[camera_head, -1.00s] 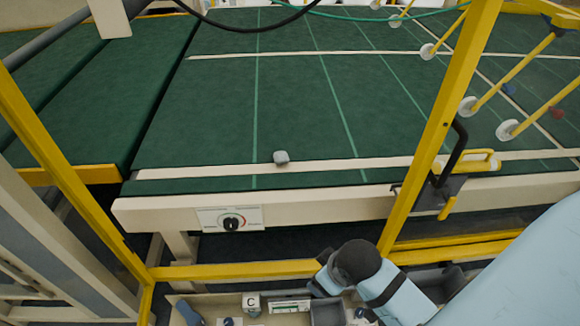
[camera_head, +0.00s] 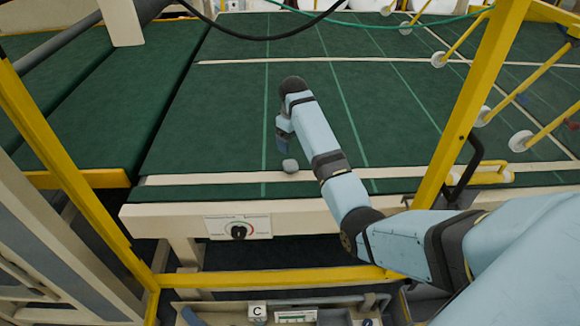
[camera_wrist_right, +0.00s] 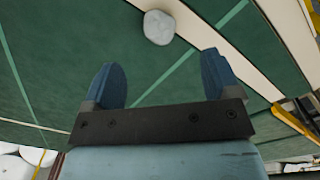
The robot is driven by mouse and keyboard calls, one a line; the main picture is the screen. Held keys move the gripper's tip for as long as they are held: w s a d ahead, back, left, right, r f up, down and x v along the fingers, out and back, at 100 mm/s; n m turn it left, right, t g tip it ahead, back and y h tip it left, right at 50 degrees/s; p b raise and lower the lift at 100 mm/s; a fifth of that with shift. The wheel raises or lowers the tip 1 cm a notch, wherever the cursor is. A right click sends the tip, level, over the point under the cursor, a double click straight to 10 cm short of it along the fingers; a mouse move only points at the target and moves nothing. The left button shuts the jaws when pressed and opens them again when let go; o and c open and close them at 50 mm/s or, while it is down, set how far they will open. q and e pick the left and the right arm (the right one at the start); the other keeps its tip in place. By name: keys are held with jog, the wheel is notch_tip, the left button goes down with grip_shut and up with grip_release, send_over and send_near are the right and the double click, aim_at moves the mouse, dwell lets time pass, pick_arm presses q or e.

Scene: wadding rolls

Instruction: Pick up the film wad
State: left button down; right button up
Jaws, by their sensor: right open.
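The film wad (camera_head: 290,165) is a small grey-white lump on the green table (camera_head: 225,110), beside the cream strip near the front edge. It also shows in the right wrist view (camera_wrist_right: 159,27), at the top, just beyond the fingertips and apart from them. My right gripper (camera_head: 284,140) is over the table just behind the wad, seen from the head. In the right wrist view its two blue fingers (camera_wrist_right: 162,75) are spread wide with nothing between them. My left gripper is in neither view.
A yellow frame post (camera_head: 462,100) rises right of my right arm, and a yellow rail (camera_head: 270,278) crosses in front. A dial panel (camera_head: 238,228) is on the table's front beam. A black cable (camera_head: 265,31) hangs across the top. The table around the wad is clear.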

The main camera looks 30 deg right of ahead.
aim_at(290, 161)
jog(key=f, duration=0.2)
jog(key=w+f, duration=0.1)
jog(key=f, duration=0.2)
jog(key=f+p, duration=0.1)
jog(key=f, duration=0.1)
jog(key=shift+w+d+f, duration=0.15)
jog(key=shift+w+f, duration=0.15)
jog(key=shift+f, duration=0.5)
jog(key=f, duration=0.4)
jog(key=shift+w+f+p, duration=0.1)
jog(key=shift+w+p, duration=0.2)
jog(key=shift+p, duration=0.1)
jog(key=shift+c, duration=0.2)
jog(key=c, duration=1)
